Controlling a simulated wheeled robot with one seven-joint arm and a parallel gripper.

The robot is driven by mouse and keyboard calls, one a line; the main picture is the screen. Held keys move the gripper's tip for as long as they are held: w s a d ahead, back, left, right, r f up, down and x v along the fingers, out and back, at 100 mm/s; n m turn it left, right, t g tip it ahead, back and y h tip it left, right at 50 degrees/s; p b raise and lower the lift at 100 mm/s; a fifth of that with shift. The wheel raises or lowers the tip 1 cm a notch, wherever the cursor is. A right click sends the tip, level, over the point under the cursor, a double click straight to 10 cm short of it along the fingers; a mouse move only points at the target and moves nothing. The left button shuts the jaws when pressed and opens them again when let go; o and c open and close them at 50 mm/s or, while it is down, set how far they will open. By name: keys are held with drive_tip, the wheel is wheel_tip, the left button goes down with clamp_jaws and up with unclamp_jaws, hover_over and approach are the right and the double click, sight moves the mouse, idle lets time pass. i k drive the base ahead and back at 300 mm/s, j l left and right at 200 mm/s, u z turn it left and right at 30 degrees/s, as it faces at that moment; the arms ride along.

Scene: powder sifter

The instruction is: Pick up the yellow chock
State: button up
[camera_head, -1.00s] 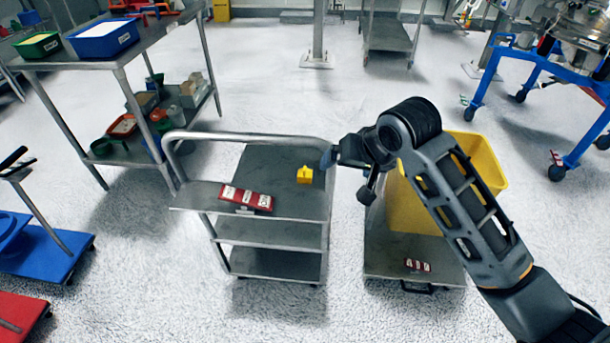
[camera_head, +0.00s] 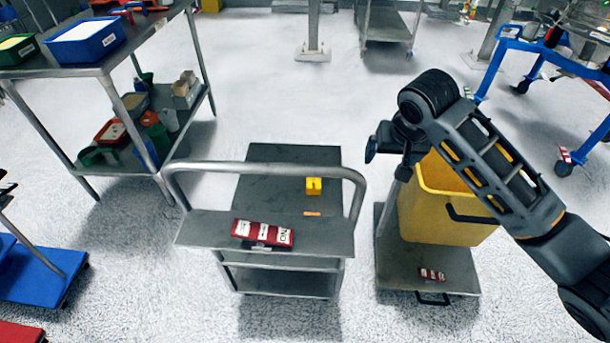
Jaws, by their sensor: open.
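The yellow chock (camera_head: 313,186) sits on the dark top deck of the grey metal cart (camera_head: 265,160), near its right side. It is a small block with a notch. My gripper (camera_head: 371,152) is open, to the right of the chock and apart from it, beyond the cart's right edge. Its fingers are small and dark here, and I see nothing held between them. The chock is in plain view, behind the cart's handle bar as seen from here.
A small orange strip (camera_head: 312,214) lies near the chock. A red label block (camera_head: 262,234) is on the cart's front panel. A yellow bin (camera_head: 440,210) stands on a low platform right of the cart. A steel table (camera_head: 105,65) stands left. Floor beyond the cart is clear.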

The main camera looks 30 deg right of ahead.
sight(314, 185)
drive_tip(key=i, duration=1.05)
